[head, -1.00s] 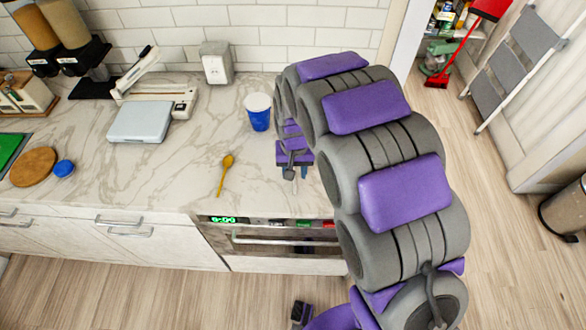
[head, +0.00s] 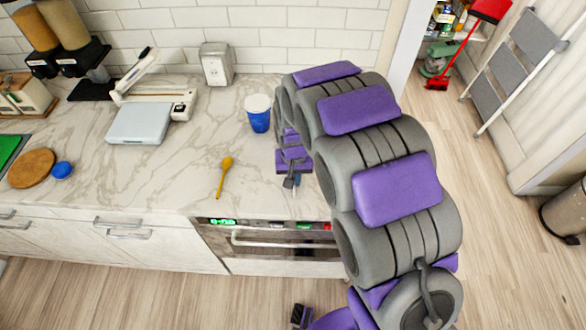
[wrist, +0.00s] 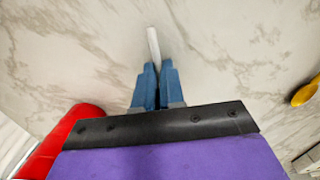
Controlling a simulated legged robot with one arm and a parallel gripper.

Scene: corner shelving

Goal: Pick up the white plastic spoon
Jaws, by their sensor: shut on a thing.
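The white plastic spoon (wrist: 153,42) shows in the wrist view as a narrow white strip reaching out from between the blue fingertips. My gripper (wrist: 155,72) is shut on it, close over the marble counter. The rest of the spoon is hidden by the fingers and the purple and black gripper body. In the head view my gripper (head: 295,184) is near the counter's front edge, right of the yellow spoon, and the white spoon is barely visible there. I cannot tell whether the spoon touches the counter.
A yellow spoon (head: 224,177) lies on the counter (head: 190,165); it also shows in the wrist view (wrist: 307,92). A blue cup (head: 259,118) stands behind it. A red object (wrist: 75,132) is at the wrist view's lower left. An oven front (head: 275,238) lies below the edge.

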